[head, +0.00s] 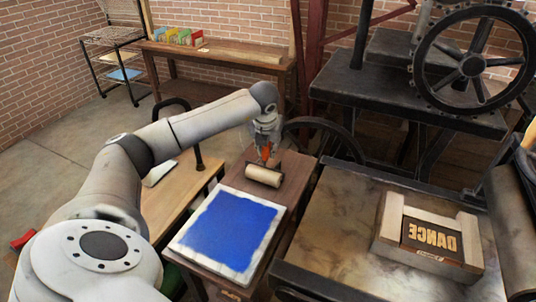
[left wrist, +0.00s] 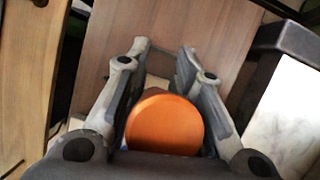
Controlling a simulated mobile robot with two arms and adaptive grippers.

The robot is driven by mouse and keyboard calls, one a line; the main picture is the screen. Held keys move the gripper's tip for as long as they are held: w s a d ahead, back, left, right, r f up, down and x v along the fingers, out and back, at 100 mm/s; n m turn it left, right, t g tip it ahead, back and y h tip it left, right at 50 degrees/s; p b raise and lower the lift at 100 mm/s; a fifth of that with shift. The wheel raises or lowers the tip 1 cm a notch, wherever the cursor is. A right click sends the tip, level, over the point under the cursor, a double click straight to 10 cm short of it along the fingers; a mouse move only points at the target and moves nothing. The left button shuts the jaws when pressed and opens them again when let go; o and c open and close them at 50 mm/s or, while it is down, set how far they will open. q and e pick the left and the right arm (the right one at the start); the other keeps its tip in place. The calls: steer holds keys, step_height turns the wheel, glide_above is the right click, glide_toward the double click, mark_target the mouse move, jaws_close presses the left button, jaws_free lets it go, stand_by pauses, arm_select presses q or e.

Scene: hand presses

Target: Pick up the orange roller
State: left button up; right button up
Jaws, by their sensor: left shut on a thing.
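The orange roller has an orange handle (head: 265,153) and a tan cylinder (head: 263,177). It is at the far end of a small wooden table (head: 291,180), behind a white-edged slab with a blue face (head: 229,230). My left gripper (head: 267,143) comes down from above and is shut on the handle. In the left wrist view the round orange handle end (left wrist: 165,124) sits between the fingers of my left gripper (left wrist: 164,52). I cannot tell whether the cylinder touches the table. My right gripper is not in view.
A press bed (head: 335,235) at the right carries a framed block reading "DANCE" in mirrored letters (head: 432,238). A black press with a large wheel (head: 473,65) stands behind. A light wooden table (head: 170,200) lies left of the roller's table. A back bench (head: 225,54) holds colored items.

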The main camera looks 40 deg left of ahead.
arm_select(q)
step_height(320, 180, up, 3)
steer(key=shift+r+b, duration=0.2)
steer(key=shift+b, duration=0.8)
steer(key=s+d+r+b, duration=0.2)
steer(key=s+d+r, duration=0.7)
steer(key=d, duration=0.1)
steer(key=shift+d+r, duration=0.25)
steer(key=shift+r, duration=0.05)
